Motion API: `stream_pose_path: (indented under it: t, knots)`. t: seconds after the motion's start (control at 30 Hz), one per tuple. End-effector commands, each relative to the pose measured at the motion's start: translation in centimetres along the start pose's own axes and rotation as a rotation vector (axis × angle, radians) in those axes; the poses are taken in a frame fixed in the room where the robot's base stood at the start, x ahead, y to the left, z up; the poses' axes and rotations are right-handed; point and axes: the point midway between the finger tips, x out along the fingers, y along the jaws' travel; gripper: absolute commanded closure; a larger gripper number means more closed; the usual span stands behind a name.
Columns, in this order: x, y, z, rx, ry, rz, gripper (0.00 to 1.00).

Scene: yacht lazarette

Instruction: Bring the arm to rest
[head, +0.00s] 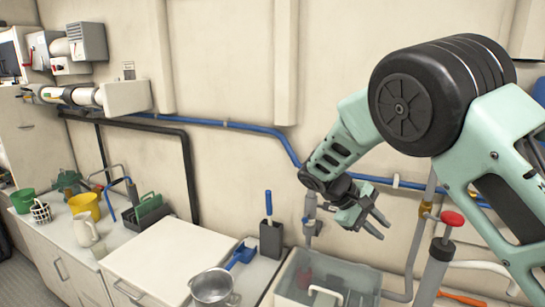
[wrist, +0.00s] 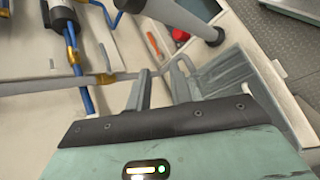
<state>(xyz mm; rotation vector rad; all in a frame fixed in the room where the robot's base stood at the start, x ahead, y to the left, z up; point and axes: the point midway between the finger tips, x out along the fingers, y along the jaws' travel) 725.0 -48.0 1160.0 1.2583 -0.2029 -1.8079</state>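My arm reaches in from the right of the head view, pale green with black joints. My gripper (head: 378,226) hangs in the air in front of the wall, above and a little right of a clear-walled bin (head: 330,280). Its two fingers are apart, with nothing between them. In the wrist view the fingers of my gripper (wrist: 162,90) also stand apart and empty. A grey bin or tray shows beyond them in that view.
A counter along the wall holds a metal pot (head: 212,287), a blue-handled brush in a dark holder (head: 271,238), a white jug (head: 84,230) and a yellow bucket (head: 85,206). A red-topped valve (head: 452,219) and pipes stand right of the gripper. A blue pipe (head: 235,126) runs along the wall.

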Motion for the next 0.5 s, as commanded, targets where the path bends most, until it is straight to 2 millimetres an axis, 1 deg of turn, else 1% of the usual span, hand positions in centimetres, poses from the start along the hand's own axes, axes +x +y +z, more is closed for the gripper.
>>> stream_pose_path:
  t: [0.03, 0.07, 0.17, 0.2, 0.27, 0.3, 0.37, 0.4, 0.47, 0.5]
  knots:
    - [-0.1, -1.5, 0.7, -0.010, 0.032, -0.059, 0.79]
    - [-0.3, -2.4, 1.1, -0.018, 0.052, -0.096, 0.79]
    - [-1.4, -6.3, 3.3, -0.046, 0.139, -0.234, 0.79]
    - [-2.0, -8.1, 4.4, -0.059, 0.178, -0.292, 0.79]
    - [-3.1, -10.8, 6.2, -0.076, 0.238, -0.372, 0.79]
    - [-3.8, -12.5, 7.5, -0.086, 0.276, -0.421, 0.79]
    - [-4.7, -14.9, 9.7, -0.099, 0.331, -0.484, 0.79]
    - [-5.2, -16.5, 11.2, -0.105, 0.366, -0.522, 0.79]
    - [-5.7, -18.8, 13.5, -0.113, 0.416, -0.569, 0.79]
    - [-5.9, -20.2, 15.0, -0.115, 0.446, -0.595, 0.79]
